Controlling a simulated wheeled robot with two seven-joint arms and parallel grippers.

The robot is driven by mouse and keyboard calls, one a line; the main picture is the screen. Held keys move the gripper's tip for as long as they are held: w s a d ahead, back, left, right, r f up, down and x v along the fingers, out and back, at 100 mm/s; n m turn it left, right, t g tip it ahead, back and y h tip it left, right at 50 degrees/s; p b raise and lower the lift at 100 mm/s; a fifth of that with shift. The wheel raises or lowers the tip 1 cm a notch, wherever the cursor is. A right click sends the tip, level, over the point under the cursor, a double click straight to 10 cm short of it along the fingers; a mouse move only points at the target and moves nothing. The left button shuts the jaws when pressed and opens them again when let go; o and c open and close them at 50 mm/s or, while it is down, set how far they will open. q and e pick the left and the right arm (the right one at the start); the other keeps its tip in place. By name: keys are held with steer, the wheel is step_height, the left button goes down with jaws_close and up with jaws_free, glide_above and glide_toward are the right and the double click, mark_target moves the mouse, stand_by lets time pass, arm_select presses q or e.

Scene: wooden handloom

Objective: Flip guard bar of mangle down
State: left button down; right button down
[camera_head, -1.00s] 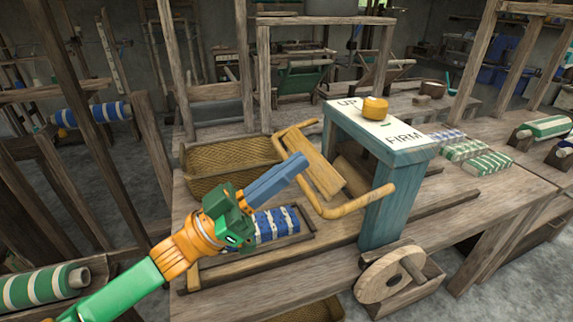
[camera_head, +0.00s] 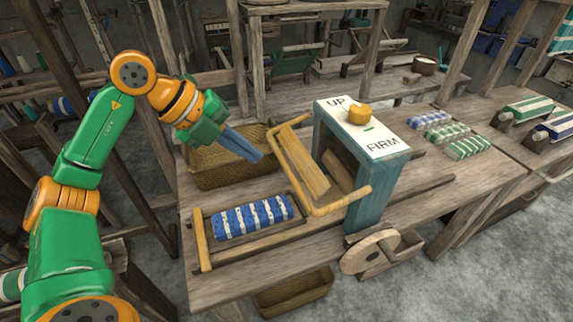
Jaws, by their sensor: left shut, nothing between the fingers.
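The mangle (camera_head: 391,160) is a blue-teal wooden box with a white top marked UP and FIRM and a yellow knob (camera_head: 358,113). Its guard bar (camera_head: 337,204) is a yellow-brown U-shaped wooden bar that sticks out from the left side, sloped, around a wooden board (camera_head: 303,163). My left gripper (camera_head: 258,157) is shut and empty, its blue fingers pointing right and down, in front of the wicker basket in the picture. Its tips appear a little left of the guard bar, apart from it. My right gripper is not in view.
A wooden tray (camera_head: 203,240) with a blue-and-white striped roll (camera_head: 250,216) lies below the gripper. The wicker basket (camera_head: 215,178) stands behind. A wooden wheel (camera_head: 368,252) sits at the bench's front. Striped rolls (camera_head: 470,145) lie right of the mangle.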

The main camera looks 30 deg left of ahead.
mark_target(294, 184)
arm_select(q)
steer(key=shift+y, duration=0.4)
steer(key=x, duration=0.4)
steer(key=p+x, duration=0.1)
steer(key=x, duration=0.4)
steer(key=p+x, duration=0.1)
steer(key=x, duration=0.3)
steer(key=shift+w+a+f, duration=0.25)
steer(key=shift+w+a, duration=0.05)
steer(key=shift+w, duration=0.1)
steer(key=f+t+h+b, duration=0.1)
steer(key=f+t+b, duration=0.1)
steer(key=b, duration=0.5)
steer(key=w+d+f+t+h+b, duration=0.1)
steer(key=f+b, duration=0.3)
steer(key=b, duration=0.4)
steer(key=w+d+f+t+h+b, duration=0.1)
steer(key=f+t+h+b, duration=0.1)
steer(key=b, duration=0.5)
step_height(294, 184, down, 2)
steer(key=shift+w+f+t+h+b, duration=0.1)
steer(key=shift+t+h+b, duration=0.3)
steer(key=shift+h, duration=0.1)
steer(key=shift+w+d+f+t+h+b, duration=0.25)
steer(key=shift+w+t+h+b, duration=0.1)
steer(key=shift+b, duration=0.45)
steer(key=shift+r, duration=0.1)
